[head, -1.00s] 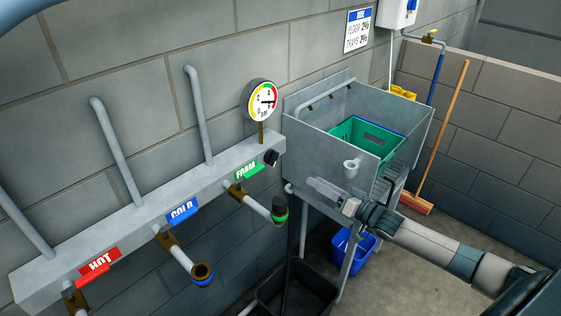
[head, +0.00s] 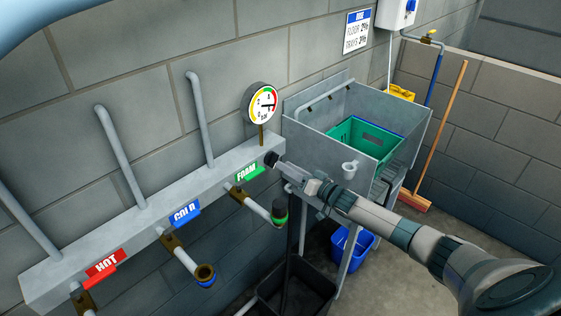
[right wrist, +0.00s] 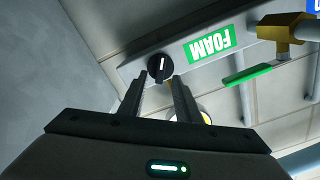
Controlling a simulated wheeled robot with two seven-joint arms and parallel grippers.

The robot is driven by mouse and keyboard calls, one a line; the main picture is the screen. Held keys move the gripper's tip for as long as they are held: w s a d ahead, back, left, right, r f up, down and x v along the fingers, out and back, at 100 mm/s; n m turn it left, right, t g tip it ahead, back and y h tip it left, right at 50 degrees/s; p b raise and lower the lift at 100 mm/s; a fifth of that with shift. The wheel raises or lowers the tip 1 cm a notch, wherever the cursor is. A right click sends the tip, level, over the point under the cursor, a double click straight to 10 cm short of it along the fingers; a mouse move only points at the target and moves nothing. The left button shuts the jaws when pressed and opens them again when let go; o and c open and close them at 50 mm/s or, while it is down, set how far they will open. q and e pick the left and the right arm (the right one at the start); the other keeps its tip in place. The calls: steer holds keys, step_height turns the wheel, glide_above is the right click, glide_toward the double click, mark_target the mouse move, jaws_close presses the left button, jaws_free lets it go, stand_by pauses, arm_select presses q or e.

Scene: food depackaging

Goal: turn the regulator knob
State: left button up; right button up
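The regulator knob (head: 271,158) is a small black knob on the right end of the grey manifold, beside the green FOAM label (head: 249,173) and below the pressure gauge (head: 261,104). It also shows in the right wrist view (right wrist: 158,68) with a pale pointer line. My right gripper (head: 281,166) is in front of the knob in the head view. In the right wrist view its two fingers (right wrist: 158,92) are apart, with the knob just beyond their tips and roughly between them. Contact cannot be told. My left gripper is not in view.
The grey manifold (head: 112,226) carries HOT, COLD and FOAM outlets and upright pipes along the block wall. A metal sink (head: 307,118) with a green crate (head: 362,143) stands right of it. A black bin (head: 312,283) and a blue bucket (head: 352,242) are below.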

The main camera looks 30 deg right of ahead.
mark_target(276, 160)
steer(key=shift+x, duration=1.8)
jaws_close()
